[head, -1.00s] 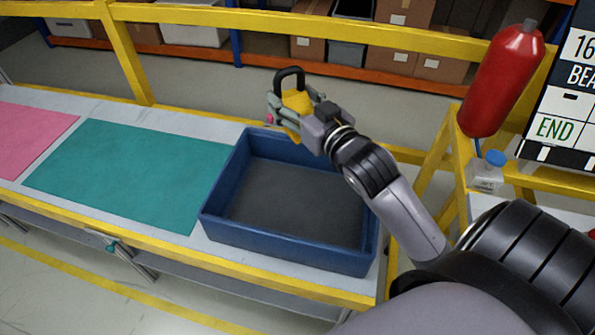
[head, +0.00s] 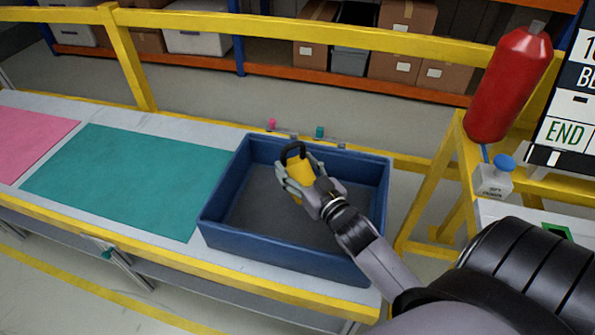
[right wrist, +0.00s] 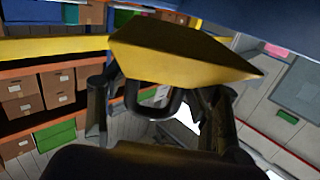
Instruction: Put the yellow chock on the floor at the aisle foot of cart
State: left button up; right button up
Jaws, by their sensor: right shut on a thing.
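The yellow chock (head: 301,167) has a black loop handle at its top. My right gripper (head: 298,178) is shut on it, with its fingers on both sides, and holds it over the blue bin (head: 221,203) on the bench. I cannot tell exactly how high above the bin floor it is. In the right wrist view the chock (right wrist: 180,58) spans the upper middle between the fingers, with its dark handle below. My left gripper is not in view. The floor (head: 50,292) shows at the lower left. I cannot tell which structure is the cart.
The bench carries a teal mat (head: 125,180) and a pink mat (head: 30,140). A yellow rail (head: 260,35) runs behind it. Shelves with boxes stand at the back.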

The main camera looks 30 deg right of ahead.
jog(key=shift+f, duration=0.55)
jog(key=shift+f, duration=0.55)
jog(key=o, duration=1.5)
